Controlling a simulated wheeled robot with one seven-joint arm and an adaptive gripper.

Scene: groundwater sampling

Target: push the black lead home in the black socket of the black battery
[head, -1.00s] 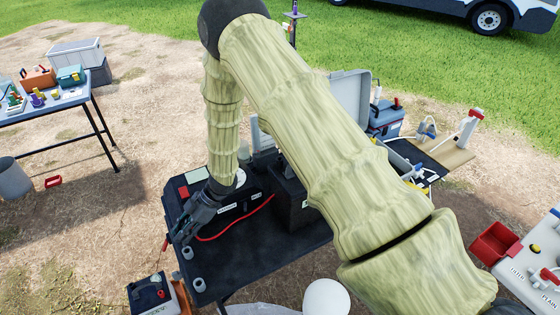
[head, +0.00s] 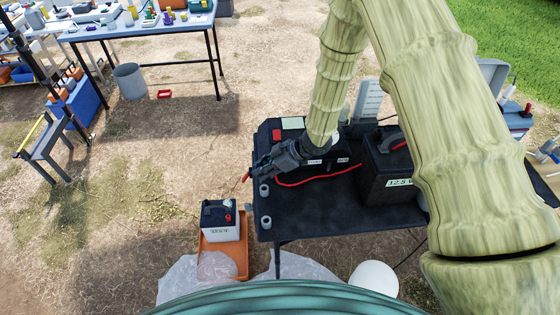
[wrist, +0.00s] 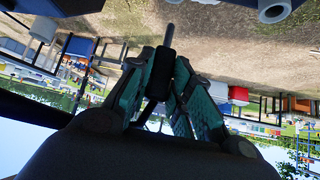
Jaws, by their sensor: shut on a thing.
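My gripper (head: 262,167) is over the left edge of the dark table, beside the black case. In the wrist view my gripper (wrist: 160,88) is shut on a black plug (wrist: 163,70), which looks like the black lead, with a thin grey pin pointing out past the fingertips. The pin touches nothing that I can make out. A black battery (head: 388,183) marked 12.5 stands at the right of the table, partly behind my arm. The black socket cannot be made out.
The black case (head: 268,140) has a red and a pale patch on top. A red cable (head: 310,182) runs across the dark table (head: 310,215). Two grey cups (head: 265,205) stand at its left edge. An orange tray (head: 240,262) holds the smaller battery. Bare ground lies left.

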